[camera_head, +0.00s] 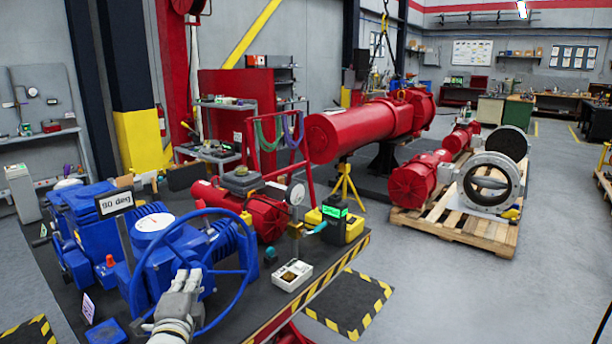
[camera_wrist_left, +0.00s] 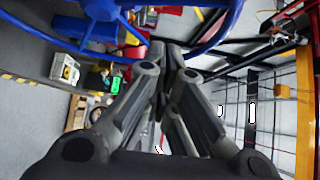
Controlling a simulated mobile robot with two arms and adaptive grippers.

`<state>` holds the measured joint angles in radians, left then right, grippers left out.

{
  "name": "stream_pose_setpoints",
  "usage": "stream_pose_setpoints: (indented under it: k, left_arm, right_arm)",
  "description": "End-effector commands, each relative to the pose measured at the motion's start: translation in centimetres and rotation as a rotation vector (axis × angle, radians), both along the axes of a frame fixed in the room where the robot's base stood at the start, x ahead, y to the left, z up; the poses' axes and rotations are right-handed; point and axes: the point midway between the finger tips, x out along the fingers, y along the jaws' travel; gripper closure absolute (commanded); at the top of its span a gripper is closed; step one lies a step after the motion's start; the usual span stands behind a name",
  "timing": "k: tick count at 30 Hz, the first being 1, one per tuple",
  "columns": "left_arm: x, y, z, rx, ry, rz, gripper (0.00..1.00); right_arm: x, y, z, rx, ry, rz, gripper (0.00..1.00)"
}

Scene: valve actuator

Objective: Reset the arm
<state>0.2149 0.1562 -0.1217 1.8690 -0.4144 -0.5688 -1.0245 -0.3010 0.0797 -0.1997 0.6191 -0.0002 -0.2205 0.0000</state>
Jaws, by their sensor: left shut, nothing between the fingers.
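My left gripper (camera_head: 186,282) is in front of the blue handwheel (camera_head: 246,254) of the blue valve actuator (camera_head: 163,262), low in the head view. In the left wrist view its fingers (camera_wrist_left: 168,50) are closed together and empty, with the blue wheel rim (camera_wrist_left: 222,32) just past them. I cannot tell whether the fingers touch the wheel. A "90 deg" sign (camera_head: 115,202) and a white dial (camera_head: 154,222) sit on the actuator. My right gripper is not in view.
The dark workbench (camera_head: 262,318) with a striped edge also carries a white device (camera_head: 291,275), a yellow case with a green display (camera_head: 337,222) and a red actuator (camera_head: 262,214). A pallet (camera_head: 455,229) with red actuators stands right. Floor at right front is open.

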Motion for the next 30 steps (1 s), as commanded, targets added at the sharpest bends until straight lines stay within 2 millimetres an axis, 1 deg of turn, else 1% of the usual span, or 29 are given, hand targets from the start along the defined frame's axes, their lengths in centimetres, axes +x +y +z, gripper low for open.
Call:
stream_pose_setpoints:
  k: [1, 5, 8, 11, 14, 17, 18, 20, 21, 23, 24, 26, 27, 29, 30]
  left_arm:
    - [-0.6, 0.0, -1.0, -0.035, 0.024, 0.004, 1.00]
    - [-2.3, 0.0, -3.6, -0.140, 0.092, 0.021, 1.00]
    - [-4.0, 0.0, -5.8, -0.234, 0.153, 0.040, 1.00]
    - [-6.2, -0.1, -8.4, -0.343, 0.225, 0.067, 1.00]
    - [-9.2, -0.4, -11.5, -0.475, 0.315, 0.110, 1.00]
    - [-13.7, -0.9, -15.1, -0.642, 0.436, 0.182, 1.00]
    - [-15.9, -1.2, -16.6, -0.718, 0.492, 0.220, 1.00]
    - [-19.3, -1.7, -18.6, -0.825, 0.572, 0.283, 1.00]
    - [-21.4, -2.1, -19.6, -0.888, 0.621, 0.325, 1.00]
    - [-24.3, -2.5, -20.8, -0.968, 0.684, 0.386, 1.00]
    - [-26.1, -2.8, -21.4, -1.012, 0.723, 0.426, 1.00]
    - [-28.5, -3.3, -22.2, -1.072, 0.772, 0.482, 1.00]
    - [-30.1, -3.5, -22.5, -1.106, 0.804, 0.518, 1.00]
    - [-32.2, -3.9, -23.0, -1.152, 0.846, 0.572, 1.00]
    - [-33.7, -4.2, -23.2, -1.180, 0.874, 0.606, 1.00]
  right_arm:
    - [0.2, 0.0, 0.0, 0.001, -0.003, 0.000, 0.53]
    - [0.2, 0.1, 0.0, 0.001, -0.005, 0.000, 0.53]
    - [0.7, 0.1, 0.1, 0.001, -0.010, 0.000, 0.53]
    - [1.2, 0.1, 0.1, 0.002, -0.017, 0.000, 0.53]
    - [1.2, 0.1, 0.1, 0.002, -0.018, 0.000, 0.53]
    - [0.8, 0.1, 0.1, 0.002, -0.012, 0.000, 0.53]
    - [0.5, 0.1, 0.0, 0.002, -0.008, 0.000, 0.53]
    - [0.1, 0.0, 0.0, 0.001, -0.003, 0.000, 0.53]
    - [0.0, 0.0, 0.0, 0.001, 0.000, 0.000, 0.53]
    - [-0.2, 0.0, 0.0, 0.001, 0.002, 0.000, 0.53]
    - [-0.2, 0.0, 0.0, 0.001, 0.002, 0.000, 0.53]
    - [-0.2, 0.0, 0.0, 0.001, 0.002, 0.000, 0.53]
    - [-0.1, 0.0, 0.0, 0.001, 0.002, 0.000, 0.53]
    - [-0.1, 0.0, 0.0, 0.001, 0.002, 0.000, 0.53]
    - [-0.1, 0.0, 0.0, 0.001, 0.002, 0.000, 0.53]
